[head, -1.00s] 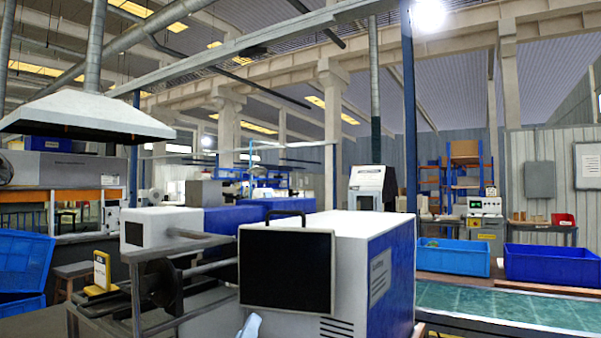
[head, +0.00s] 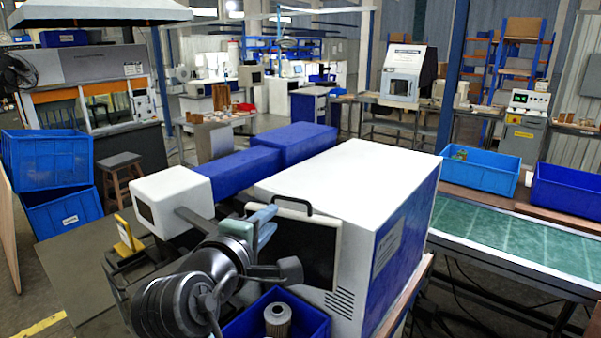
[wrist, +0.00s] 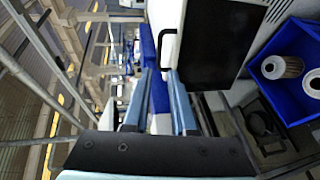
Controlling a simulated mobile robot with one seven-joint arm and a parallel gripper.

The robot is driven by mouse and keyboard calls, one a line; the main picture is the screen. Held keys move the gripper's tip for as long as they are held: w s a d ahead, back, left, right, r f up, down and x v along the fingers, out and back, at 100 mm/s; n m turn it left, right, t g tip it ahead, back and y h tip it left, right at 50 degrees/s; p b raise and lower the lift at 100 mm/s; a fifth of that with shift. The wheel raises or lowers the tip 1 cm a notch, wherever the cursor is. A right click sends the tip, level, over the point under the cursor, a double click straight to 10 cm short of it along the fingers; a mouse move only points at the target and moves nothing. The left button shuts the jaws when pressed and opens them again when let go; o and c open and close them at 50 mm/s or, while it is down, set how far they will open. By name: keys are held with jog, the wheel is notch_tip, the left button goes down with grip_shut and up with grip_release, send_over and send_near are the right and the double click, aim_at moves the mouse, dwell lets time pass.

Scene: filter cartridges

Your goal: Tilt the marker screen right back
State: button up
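The marker screen (head: 308,250) is a black panel in a pale frame at the near end of the white-and-blue machine (head: 345,180). It stands near upright, with a dark handle (head: 292,201) on its top edge. My gripper (head: 262,224) is at the left of the screen, near its upper left corner, and hides part of it. In the wrist view the screen (wrist: 218,42) is right of the fingers and its handle (wrist: 166,48) is just beyond the fingertips. My gripper (wrist: 160,82) is open, with nothing between the fingers.
A blue bin (head: 304,316) holding filter cartridges (head: 278,320) is below the screen. A yellow stand (head: 126,235) is at left. A green-topped conveyor (head: 500,231) and blue crates (head: 480,172) are at right.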

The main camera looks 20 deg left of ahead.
aim_at(290, 200)
jog(key=p+x, duration=0.3)
jog(key=x, duration=0.9)
jog(key=shift+w, duration=0.4)
grip_shut()
dwell(1.1)
